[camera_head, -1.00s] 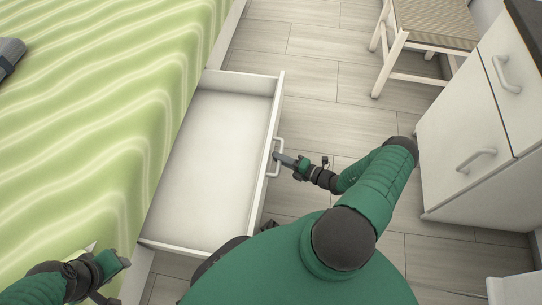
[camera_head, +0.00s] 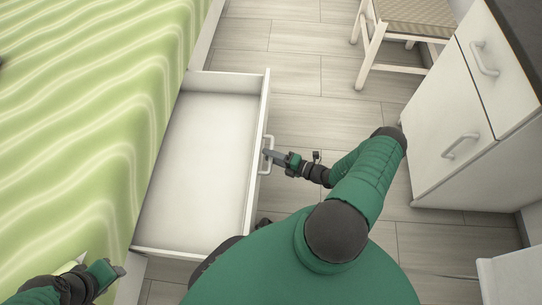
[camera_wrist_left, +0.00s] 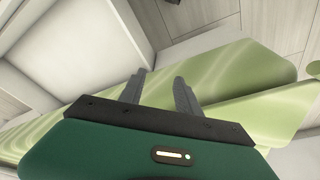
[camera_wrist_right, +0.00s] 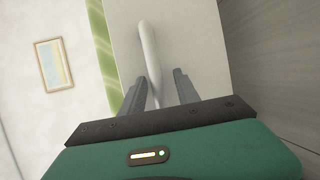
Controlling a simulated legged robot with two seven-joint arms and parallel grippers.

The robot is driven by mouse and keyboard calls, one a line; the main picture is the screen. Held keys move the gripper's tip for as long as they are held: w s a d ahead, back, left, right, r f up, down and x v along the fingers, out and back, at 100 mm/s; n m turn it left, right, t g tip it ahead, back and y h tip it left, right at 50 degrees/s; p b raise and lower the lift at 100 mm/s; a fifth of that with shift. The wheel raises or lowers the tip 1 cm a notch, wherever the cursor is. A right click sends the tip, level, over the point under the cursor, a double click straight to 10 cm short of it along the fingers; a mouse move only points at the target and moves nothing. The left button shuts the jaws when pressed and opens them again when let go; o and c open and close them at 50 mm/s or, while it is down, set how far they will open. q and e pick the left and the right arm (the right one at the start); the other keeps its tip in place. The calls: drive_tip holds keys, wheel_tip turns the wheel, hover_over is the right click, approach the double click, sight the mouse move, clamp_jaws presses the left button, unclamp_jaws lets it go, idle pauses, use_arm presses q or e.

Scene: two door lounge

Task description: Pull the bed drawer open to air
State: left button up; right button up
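The white bed drawer (camera_head: 205,150) stands pulled out from the bed's side, with its empty inside showing in the head view. Its white bar handle (camera_head: 271,142) is on the front panel. My right gripper (camera_head: 270,156) is at this handle. In the right wrist view the handle (camera_wrist_right: 148,40) runs down between the two parted fingers (camera_wrist_right: 160,71); I cannot tell whether either finger touches it. My left gripper (camera_head: 120,271) is over the bed's edge at lower left. In the left wrist view its fingers (camera_wrist_left: 160,75) are apart with nothing between them.
The bed (camera_head: 80,110) with a green wavy cover fills the left. A white cabinet (camera_head: 450,110) with handles stands at right, and a white chair (camera_head: 410,22) with a woven seat is behind it. Bare plank floor (camera_head: 320,90) lies between drawer and cabinet.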

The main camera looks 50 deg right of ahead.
drive_tip(key=shift+s+d+r, duration=0.1)
drive_tip(key=shift+s+r, duration=0.05)
drive_tip(key=shift+s, duration=0.1)
drive_tip(key=p+v, duration=0.4)
drive_tip(key=v, duration=1.2)
drive_tip(key=shift+s+f+p, duration=0.2)
drive_tip(key=shift+f+p, duration=0.1)
drive_tip(key=shift+p, duration=0.05)
drive_tip(key=shift+d, duration=0.1)
